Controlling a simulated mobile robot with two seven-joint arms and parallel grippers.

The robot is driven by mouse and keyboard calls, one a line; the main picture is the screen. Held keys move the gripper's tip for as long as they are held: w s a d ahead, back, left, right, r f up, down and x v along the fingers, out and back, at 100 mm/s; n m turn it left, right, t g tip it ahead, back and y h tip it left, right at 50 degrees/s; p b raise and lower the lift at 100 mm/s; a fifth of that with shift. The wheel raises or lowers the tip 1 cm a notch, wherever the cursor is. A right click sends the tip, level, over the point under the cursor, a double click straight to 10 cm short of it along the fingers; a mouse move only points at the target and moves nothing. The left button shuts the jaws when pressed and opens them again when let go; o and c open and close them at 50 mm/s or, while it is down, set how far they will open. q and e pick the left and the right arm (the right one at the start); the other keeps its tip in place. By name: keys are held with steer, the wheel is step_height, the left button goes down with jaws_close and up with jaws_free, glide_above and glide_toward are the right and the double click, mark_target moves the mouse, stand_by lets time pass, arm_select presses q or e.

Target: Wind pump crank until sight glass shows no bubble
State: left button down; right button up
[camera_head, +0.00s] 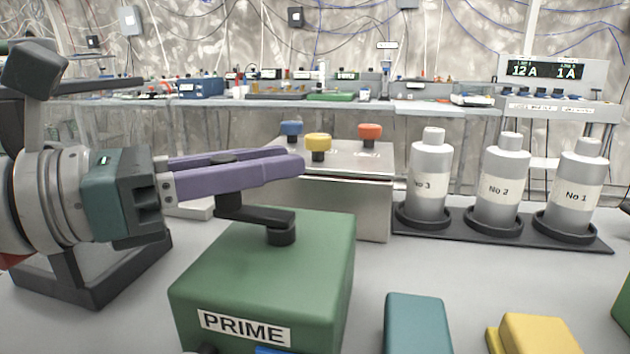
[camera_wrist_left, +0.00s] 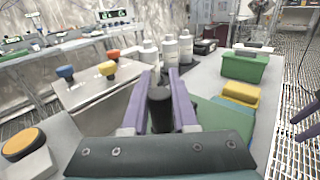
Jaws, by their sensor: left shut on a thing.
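The pump is a green box (camera_head: 265,285) with a PRIME label on its front. Its black crank (camera_head: 258,216) sits on top, with the arm reaching left from the hub. My left gripper (camera_head: 290,165), with purple fingers, is shut on the crank's upright handle, whose dark top shows between the fingers. In the left wrist view the black crank handle (camera_wrist_left: 160,103) stands between the two purple fingers, above the green box. I cannot make out a sight glass or a bubble in either view.
Behind the pump is a metal box (camera_head: 350,160) with blue, yellow and red knobs. Several labelled grey bottles (camera_head: 498,180) stand on a black rack at right. A teal block (camera_head: 418,322) and a yellow block (camera_head: 538,336) lie at the front right.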

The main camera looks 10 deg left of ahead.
stand_by(0.5)
arm_select(q)
steer(key=c, duration=0.7)
jaws_free()
steer(key=v, duration=1)
steer(key=shift+d, duration=0.1)
